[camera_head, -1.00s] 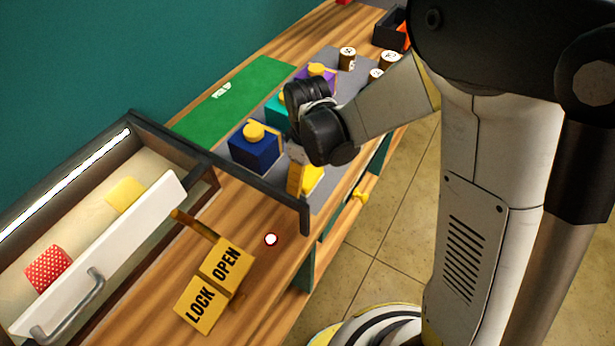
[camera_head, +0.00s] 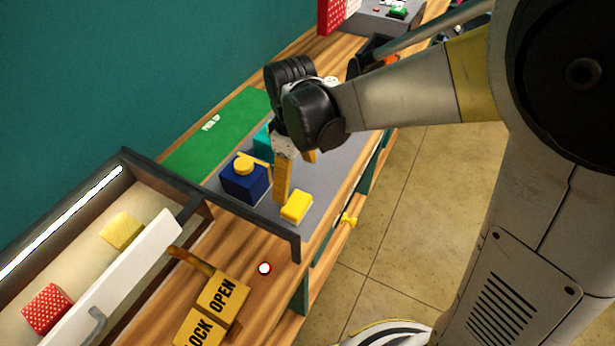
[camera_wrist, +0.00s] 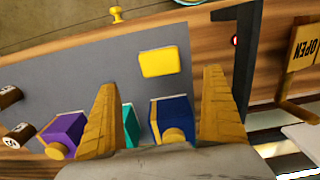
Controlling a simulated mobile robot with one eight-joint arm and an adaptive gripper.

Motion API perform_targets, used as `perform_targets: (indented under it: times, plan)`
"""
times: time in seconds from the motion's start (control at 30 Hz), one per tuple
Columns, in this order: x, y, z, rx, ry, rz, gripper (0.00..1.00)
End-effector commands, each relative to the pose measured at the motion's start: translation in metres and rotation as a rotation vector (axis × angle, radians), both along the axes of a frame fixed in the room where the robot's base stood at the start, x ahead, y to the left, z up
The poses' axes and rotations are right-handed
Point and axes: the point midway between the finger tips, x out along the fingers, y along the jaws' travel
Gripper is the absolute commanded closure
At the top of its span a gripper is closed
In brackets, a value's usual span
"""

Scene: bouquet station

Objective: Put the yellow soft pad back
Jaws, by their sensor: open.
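A bright yellow pad (camera_head: 296,207) lies flat on the grey mat, near its front right end. It also shows in the wrist view (camera_wrist: 158,62), beyond and between the fingertips. My gripper (camera_head: 296,178) is open and empty, above the mat beside the pad. In the wrist view its fingers (camera_wrist: 160,82) are spread wide, with a dark blue block (camera_wrist: 170,112) and a teal block (camera_wrist: 128,124) showing between them. An open drawer (camera_head: 140,262) at the left holds a paler yellow pad (camera_head: 122,231) and a red dotted pad (camera_head: 48,309), set apart.
The blue block has a yellow knob. A purple block (camera_wrist: 64,130) stands further along the mat. A dark frame edge (camera_head: 255,225) borders the mat near the pad. Yellow OPEN and LOCK plates (camera_head: 222,293) stand between drawer and mat. A green mat (camera_head: 215,135) lies behind.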

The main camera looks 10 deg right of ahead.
Motion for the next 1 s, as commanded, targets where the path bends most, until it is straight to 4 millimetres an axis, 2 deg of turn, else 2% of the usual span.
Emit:
perform_targets:
  times: [0.13, 0.23, 0.4, 0.6, 0.8, 1.0]
  plan:
    - [-0.002, -0.005, 0.007, 0.005, -0.014, -0.023, 0.03]
    - [-0.009, -0.019, 0.023, 0.020, -0.060, -0.096, 0.03]
    - [-0.035, -0.059, 0.064, 0.077, -0.208, -0.326, 0.03]
    - [-0.074, -0.102, 0.094, 0.170, -0.398, -0.617, 0.03]
    - [-0.100, -0.127, 0.102, 0.251, -0.530, -0.813, 0.03]
    - [-0.108, -0.135, 0.102, 0.283, -0.577, -0.879, 0.03]
